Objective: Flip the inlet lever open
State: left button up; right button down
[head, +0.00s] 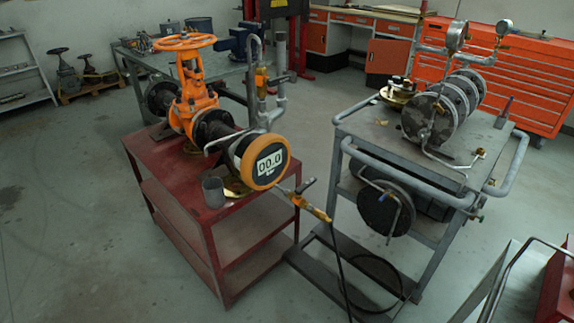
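An orange gate valve (186,95) with a round orange handwheel (184,41) stands on a red cart (180,168). A black pipe end with an orange-rimmed round gauge reading 00.0 (268,162) faces me. Below it, a yellow fitting (317,212) joins a black hose, and a small dark lever-like handle (307,185) sticks up from it. Another yellow fitting (261,82) sits on the upright grey piping behind the gauge. I cannot tell for sure which part is the inlet lever, or its position. Neither of my grippers is in view.
A grey cup (213,191) stands on the red cart. A grey trolley (365,131) with discs and pressure gauges is on the right. The black hose (343,270) hangs down between the carts. Open floor (75,215) lies to the left; another cart edge is at lower right.

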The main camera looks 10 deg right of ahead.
aim_at(299, 191)
jog(key=i+j+z, duration=0.15)
jog(key=i, duration=0.95)
jog(key=i+l, duration=0.25)
